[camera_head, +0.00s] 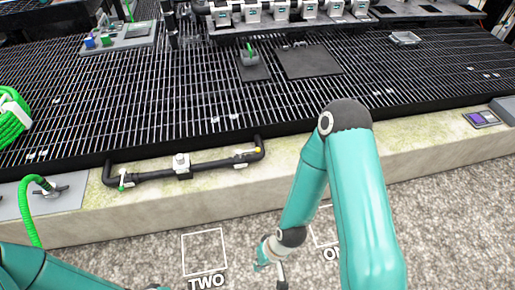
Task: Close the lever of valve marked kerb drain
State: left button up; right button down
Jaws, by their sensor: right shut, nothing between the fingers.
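A black pipe (211,167) runs along the pale kerb, bent at both ends. A white valve body (181,164) sits at its middle, and a lighter fitting (241,158) with a yellow end (257,150) is near its right end.
A grey plate with a green hose (36,210) lies at the left of the kerb. Black grating (220,100) covers the area behind it. White outlined squares, one marked TWO (204,252), lie on open gravel. A purple-screened device (481,118) sits on the kerb at right.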

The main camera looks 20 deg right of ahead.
aim_at(239, 152)
jog(key=u, duration=0.1)
jog(key=i, duration=0.95)
jog(key=z, duration=0.05)
